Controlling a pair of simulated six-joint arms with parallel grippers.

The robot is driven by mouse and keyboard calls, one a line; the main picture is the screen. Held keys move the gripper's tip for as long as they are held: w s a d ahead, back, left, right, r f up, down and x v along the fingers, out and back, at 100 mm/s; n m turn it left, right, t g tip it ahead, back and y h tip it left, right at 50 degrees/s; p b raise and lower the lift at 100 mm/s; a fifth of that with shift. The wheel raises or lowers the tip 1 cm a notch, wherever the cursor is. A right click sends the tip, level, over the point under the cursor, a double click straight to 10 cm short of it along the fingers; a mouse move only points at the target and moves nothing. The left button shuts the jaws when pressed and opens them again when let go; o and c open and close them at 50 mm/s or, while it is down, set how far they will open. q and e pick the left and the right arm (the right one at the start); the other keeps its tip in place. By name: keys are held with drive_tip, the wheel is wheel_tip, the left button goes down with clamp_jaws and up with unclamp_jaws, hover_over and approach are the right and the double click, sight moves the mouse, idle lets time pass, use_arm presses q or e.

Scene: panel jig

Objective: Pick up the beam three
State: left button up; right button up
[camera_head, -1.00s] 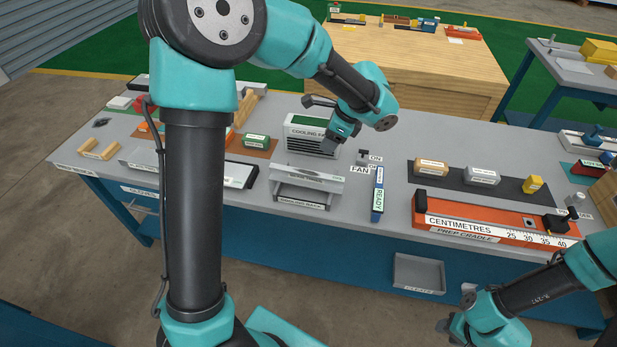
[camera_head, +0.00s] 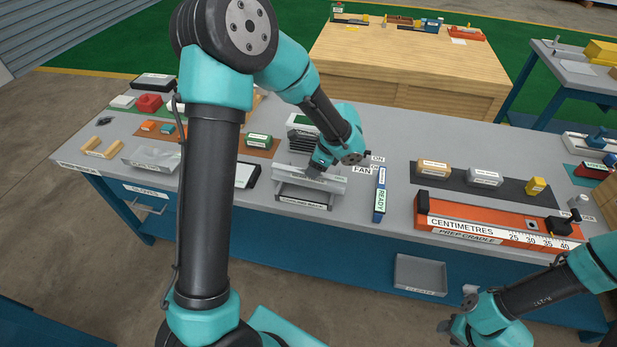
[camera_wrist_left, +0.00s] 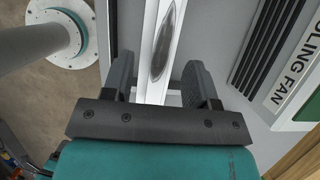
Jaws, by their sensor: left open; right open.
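A pale grey metal beam (camera_head: 288,172) with a dark oval patch lies across a low grey stand (camera_head: 304,197) at the front of the bench. In the left wrist view the beam (camera_wrist_left: 165,40) runs between my open jaws, its near end hidden by the gripper body. My left gripper (camera_head: 315,172) is right over the beam in the head view, its fingers (camera_wrist_left: 160,65) open on either side; I cannot tell whether they touch it. I cannot read a number on the beam. My right gripper (camera_head: 455,325) is low at the front right, away from the bench top, open.
The cooling fan (camera_head: 302,128) stands just behind the beam. A blue READY block (camera_head: 380,195) and the FAN switch are to its right. A long orange ruler cradle (camera_head: 470,218) lies further right. My left arm hides part of the bench's left side.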

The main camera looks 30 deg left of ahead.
use_arm(q)
drive_tip(key=shift+x, duration=2.6)
drive_tip(key=shift+a, duration=0.15)
drive_tip(key=shift+r, duration=0.1)
drive_tip(key=shift+c, duration=0.2)
clamp_jaws()
